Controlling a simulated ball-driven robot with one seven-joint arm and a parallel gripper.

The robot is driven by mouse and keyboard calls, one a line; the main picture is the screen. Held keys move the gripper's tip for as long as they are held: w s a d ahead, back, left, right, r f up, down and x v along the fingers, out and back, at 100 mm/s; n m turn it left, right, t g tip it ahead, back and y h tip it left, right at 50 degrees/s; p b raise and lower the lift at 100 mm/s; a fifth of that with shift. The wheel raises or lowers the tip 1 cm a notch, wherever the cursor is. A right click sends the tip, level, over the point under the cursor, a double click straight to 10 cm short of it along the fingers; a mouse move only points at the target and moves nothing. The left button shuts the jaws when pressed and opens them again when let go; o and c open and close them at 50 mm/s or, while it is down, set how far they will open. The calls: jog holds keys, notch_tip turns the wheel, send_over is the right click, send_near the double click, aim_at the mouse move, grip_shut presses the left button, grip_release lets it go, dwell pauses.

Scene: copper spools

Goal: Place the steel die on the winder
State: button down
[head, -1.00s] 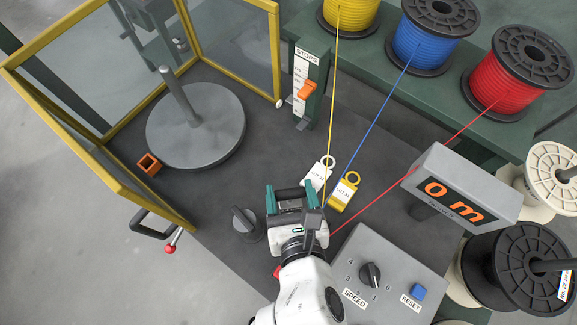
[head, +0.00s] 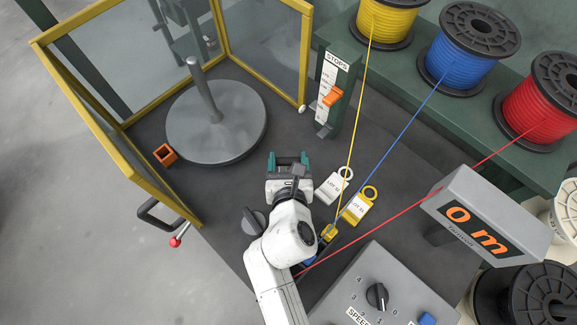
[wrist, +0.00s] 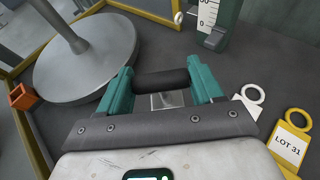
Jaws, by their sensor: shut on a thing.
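My gripper (head: 289,159) has teal fingers and is over the dark bench, in front of the winder. In the wrist view, my gripper (wrist: 163,84) is shut on a dark cylinder-like piece that spans the fingers, with a pale, shiny block (wrist: 167,100) just below it. I take this to be the steel die; its full shape is hidden by my gripper. The winder (head: 235,140), a grey round plate with an upright post, stands up and left of my gripper. It also shows at the upper left of the wrist view (wrist: 95,75). Its plate is clear.
A yellow-framed guard (head: 118,165) stands around the winder's left and back. An orange square tube (head: 165,154) lies left of the plate. The STOPS post (head: 332,92) stands to the right. Yellow, blue and red wires stretch right of my arm, near two tags (head: 357,208).

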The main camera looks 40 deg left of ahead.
aim_at(288, 168)
jog(key=shift+f+b, duration=0.4)
jog(key=shift+f, duration=0.95)
jog(key=shift+f, duration=0.2)
jog(key=shift+c, duration=0.8)
grip_release()
jog(key=shift+r, duration=0.15)
jog(key=p+v, duration=0.1)
jog(key=v, duration=1.1)
